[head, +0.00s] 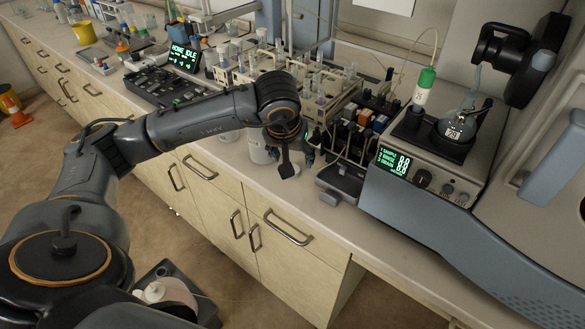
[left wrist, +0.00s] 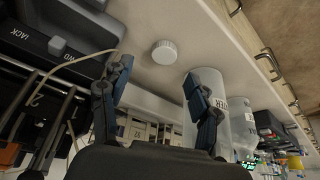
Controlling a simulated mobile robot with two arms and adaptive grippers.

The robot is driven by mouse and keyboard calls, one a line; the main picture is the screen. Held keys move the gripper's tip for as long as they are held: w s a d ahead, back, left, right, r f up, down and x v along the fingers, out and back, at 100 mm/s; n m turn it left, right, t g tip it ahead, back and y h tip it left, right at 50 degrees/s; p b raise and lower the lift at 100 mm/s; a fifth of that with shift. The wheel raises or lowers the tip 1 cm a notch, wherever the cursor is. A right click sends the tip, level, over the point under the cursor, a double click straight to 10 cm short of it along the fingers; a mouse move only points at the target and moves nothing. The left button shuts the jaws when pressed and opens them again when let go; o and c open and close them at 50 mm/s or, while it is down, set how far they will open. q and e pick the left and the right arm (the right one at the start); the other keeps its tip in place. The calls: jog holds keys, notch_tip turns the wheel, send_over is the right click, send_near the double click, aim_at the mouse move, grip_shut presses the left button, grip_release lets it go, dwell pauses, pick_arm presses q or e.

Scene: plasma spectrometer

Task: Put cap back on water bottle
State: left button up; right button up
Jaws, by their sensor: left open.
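A white ridged cap (left wrist: 164,52) lies on the bench top in the left wrist view, just beyond the fingertips and apart from them. My left gripper (left wrist: 157,76) is open, with nothing between its fingers. A white bottle (left wrist: 222,78) with a partly readable label stands right of the cap, partly behind the right finger. In the head view my left gripper (head: 291,162) hangs over the bench's front edge, beside the white bottle (head: 258,150). The bottle's top is hidden there by my arm. My right gripper is not in view.
A second labelled bottle (left wrist: 243,133) stands beyond the first. A rack of tubes (head: 318,85) stands behind the gripper. The instrument with a green display (head: 395,163) is to the right. A dark grey device (head: 342,182) sits close to the gripper's right.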

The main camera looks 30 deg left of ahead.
pick_arm(q)
jog(key=shift+a+p+x, duration=0.2)
jog(key=shift+p+x, duration=0.2)
jog(key=shift+x, duration=1.05)
jog(key=shift+a+p+x, duration=0.15)
jog(key=shift+p+x, duration=0.2)
jog(key=shift+x, duration=1.1)
jog(key=shift+s, duration=0.15)
jog(key=c, duration=0.8)
